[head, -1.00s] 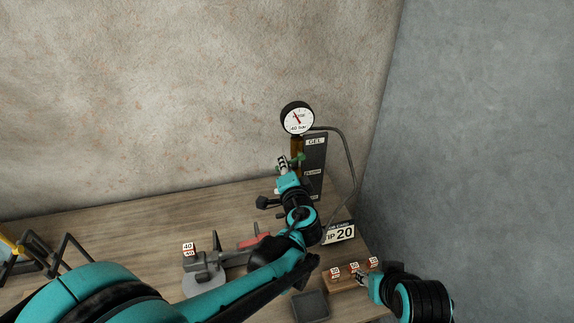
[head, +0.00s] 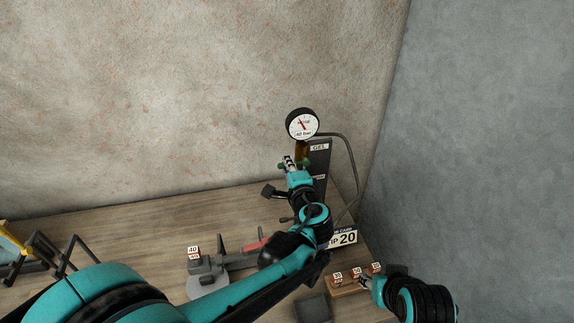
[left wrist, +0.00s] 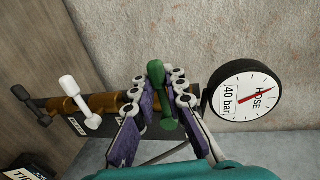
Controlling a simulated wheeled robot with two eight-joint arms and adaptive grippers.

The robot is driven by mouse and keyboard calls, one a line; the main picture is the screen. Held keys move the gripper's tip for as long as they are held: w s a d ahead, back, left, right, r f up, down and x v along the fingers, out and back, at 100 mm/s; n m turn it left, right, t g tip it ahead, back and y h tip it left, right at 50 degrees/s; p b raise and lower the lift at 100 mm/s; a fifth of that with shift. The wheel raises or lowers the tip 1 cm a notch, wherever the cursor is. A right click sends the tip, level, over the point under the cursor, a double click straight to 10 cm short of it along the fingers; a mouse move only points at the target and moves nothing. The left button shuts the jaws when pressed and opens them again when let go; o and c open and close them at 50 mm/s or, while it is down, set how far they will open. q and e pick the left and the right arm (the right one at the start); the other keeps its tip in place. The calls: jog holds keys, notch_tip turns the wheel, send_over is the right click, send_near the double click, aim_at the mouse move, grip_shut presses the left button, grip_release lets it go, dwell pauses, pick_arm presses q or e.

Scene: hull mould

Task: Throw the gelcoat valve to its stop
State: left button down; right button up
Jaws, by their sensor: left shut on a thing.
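The valve with the green handle (left wrist: 157,88) is on a brass pipe (left wrist: 100,103) mounted on a dark board (head: 318,165) marked GEL. My left gripper (head: 289,163) is at this valve, just below the round gauge (head: 302,124). In the left wrist view my left gripper (left wrist: 158,100) has its purple-padded fingers on both sides of the green handle and is shut on it. The fingers hide part of the handle and its stem. My right gripper (head: 367,282) is low at the right, beside a wooden block; its jaws are too small to read.
The gauge (left wrist: 244,97) with a red needle is close to the right finger.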

pick_arm(q)
jog(key=c, duration=1.5)
grip_release()
jog(key=shift+c, duration=0.2)
jog(key=v, duration=1.2)
jog(key=shift+d, duration=0.1)
